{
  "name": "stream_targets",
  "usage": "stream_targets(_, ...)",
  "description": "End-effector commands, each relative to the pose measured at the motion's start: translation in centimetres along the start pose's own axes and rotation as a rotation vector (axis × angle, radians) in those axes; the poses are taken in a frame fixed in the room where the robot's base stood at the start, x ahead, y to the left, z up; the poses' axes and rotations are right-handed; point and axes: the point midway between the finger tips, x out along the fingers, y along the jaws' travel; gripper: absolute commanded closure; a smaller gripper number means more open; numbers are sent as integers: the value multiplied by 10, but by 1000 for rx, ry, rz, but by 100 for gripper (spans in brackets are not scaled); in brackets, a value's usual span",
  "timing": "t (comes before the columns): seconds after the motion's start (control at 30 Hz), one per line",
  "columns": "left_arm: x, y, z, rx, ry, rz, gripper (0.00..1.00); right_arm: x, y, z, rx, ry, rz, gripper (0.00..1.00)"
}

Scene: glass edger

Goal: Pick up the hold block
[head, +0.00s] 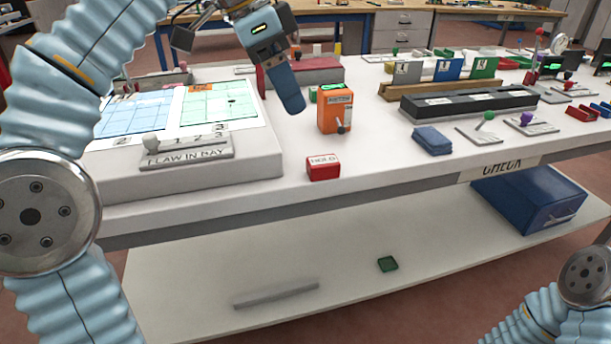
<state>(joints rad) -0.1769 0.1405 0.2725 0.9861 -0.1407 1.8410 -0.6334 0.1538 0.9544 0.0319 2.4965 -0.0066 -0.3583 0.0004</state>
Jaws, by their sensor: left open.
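The hold block (323,172) is a small red block with a white top marked HOLD. It stands upright on the white bench top near its front edge, right of the raised light panel, with nothing touching it. My left gripper (287,95) hangs above the bench, behind and to the left of the block and clear of it. It is open and empty, though its fingers show only in part. My right gripper is out of the picture; only part of my right arm shows at the lower right.
An orange box (336,108) with a dark lever stands just behind the block. A dark blue block (432,140) and a long black tray (468,101) are to the right. The bench around the block is clear.

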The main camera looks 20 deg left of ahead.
Motion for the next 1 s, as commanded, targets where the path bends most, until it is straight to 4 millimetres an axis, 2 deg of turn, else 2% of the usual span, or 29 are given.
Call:
stream_targets(0.17,22,-3,0,25,0,0,32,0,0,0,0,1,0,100)
stream_targets(0.4,70,-2,0,23,1,0,32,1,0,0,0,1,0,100)
stream_targets(0.63,90,-2,-1,23,2,0,32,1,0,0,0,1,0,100)
stream_targets(0.9,130,1,-3,22,1,0,32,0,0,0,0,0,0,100)
stream_targets(1.0,136,1,-3,22,3,-2,32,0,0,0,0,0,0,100)
